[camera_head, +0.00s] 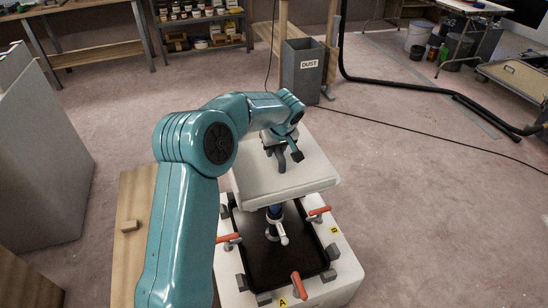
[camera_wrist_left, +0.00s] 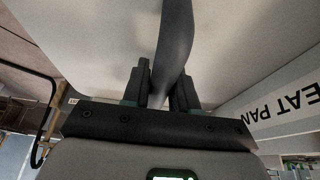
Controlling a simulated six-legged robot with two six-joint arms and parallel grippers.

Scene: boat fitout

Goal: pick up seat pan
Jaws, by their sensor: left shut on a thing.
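The seat pan (camera_head: 283,183) is a pale, thick slab in the middle of the head view. My left gripper (camera_head: 280,150) is over its top face, shut on a dark grip that rises from it. In the left wrist view, the fingers (camera_wrist_left: 162,88) close around a dark curved handle (camera_wrist_left: 175,40). The pale pan surface (camera_wrist_left: 105,40) lies behind them, with the lettering "EAT PAN" (camera_wrist_left: 292,103) at the right. The pan overhangs the far part of a black recessed tray. Whether it touches anything beneath is hidden. My right gripper does not show.
A pale block with the black tray (camera_head: 270,262) is below, with several red-handled clamps (camera_head: 300,284) around it. A blue and white fitting (camera_head: 276,222) stands in the tray. A wooden board (camera_head: 132,250) and grey cabinet (camera_head: 40,150) are left. A dust bin (camera_head: 303,72) stands behind.

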